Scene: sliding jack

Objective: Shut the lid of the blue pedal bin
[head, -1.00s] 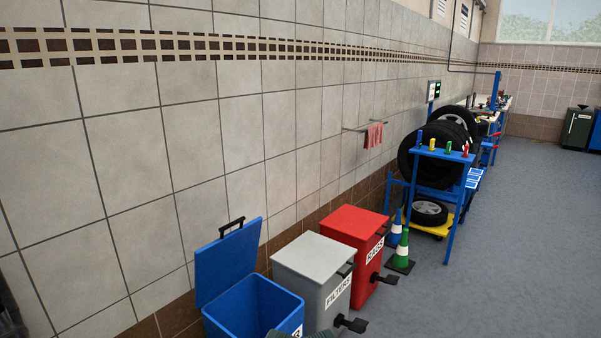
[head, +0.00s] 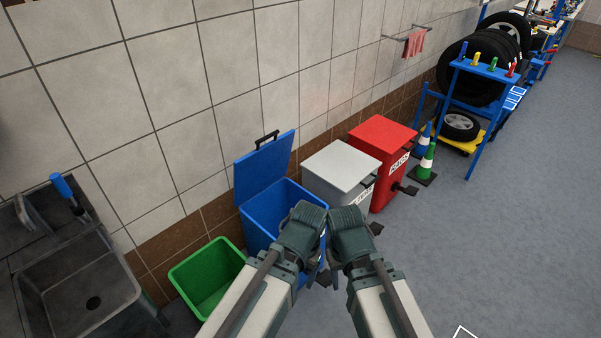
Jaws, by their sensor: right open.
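The blue pedal bin (head: 259,231) stands against the wall, partly behind my arms. Its blue lid (head: 264,168) stands up open, leaning back toward the wall, with a black handle (head: 266,138) on its top edge. The inside of the bin is partly visible. My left gripper (head: 305,228) is in front of the bin's right front side and overlaps it in the picture; its fingers are hidden, and I cannot tell whether it touches. My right gripper (head: 350,238) is just right of it, open, with its fingers mostly hidden. Neither overlaps the lid.
A grey lidded bin (head: 340,165) and a red bin (head: 382,140) stand right of the blue one. A green open bin (head: 208,275) and a dark sink (head: 75,285) are at left. Cones (head: 425,163) and a blue tyre rack (head: 484,70) stand farther right. The floor at right is clear.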

